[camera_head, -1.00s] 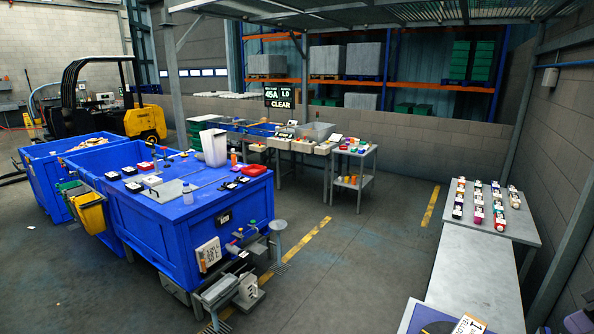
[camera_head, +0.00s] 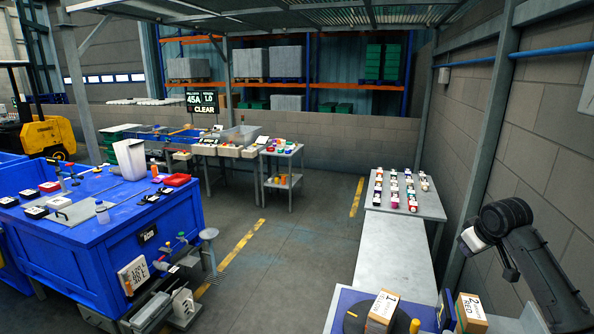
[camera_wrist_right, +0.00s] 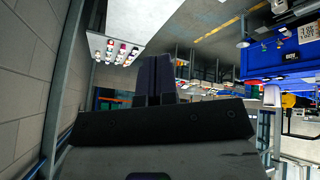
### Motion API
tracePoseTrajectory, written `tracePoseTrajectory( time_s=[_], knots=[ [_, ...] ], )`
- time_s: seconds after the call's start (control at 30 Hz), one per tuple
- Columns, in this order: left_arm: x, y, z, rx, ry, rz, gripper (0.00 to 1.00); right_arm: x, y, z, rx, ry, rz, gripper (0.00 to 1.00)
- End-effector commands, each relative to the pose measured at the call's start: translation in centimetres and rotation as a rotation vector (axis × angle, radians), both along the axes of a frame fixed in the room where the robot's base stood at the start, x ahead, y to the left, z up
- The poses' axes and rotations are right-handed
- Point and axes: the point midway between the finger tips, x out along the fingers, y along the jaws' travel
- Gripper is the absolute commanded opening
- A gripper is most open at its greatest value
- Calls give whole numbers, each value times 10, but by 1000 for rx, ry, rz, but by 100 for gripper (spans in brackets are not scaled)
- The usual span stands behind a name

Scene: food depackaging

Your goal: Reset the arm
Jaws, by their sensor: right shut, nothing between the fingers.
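My right arm (camera_head: 535,250) is raised at the right edge of the head view, bent at a dark round joint near the grey wall. My right gripper (camera_wrist_right: 155,78) shows in the right wrist view with its two dark fingers together and nothing between them. It is in free air, apart from any object. In the head view its fingers cannot be made out clearly. My left arm and gripper are not in view.
A pale table (camera_head: 393,262) with rows of small coloured items stands left of the right arm. Numbered boxes (camera_head: 383,307) (camera_head: 471,313) are at the bottom. A blue workbench (camera_head: 110,235) stands at left. The floor (camera_head: 290,275) between is clear.

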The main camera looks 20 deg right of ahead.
Motion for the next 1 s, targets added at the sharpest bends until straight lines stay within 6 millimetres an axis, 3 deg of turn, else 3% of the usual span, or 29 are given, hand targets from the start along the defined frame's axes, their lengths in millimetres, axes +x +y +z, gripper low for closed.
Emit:
tracePoseTrajectory(
  time_s=[0.1,0.2,0.37,0.5,0.6,0.8,1.0],
  knots=[
    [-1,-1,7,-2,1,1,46,23,59,22,-176,-116,40,0],
    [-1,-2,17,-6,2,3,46,30,116,26,-285,-205,89,0],
    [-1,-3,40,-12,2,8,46,14,217,9,-371,-329,197,0],
    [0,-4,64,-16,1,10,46,-31,295,-17,-349,-384,283,0],
    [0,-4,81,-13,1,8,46,-72,336,-38,-282,-378,318,0],
    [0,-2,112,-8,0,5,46,-157,395,-84,-79,-259,347,0],
    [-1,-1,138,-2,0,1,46,-236,426,-135,80,-41,313,0]
  ],
)
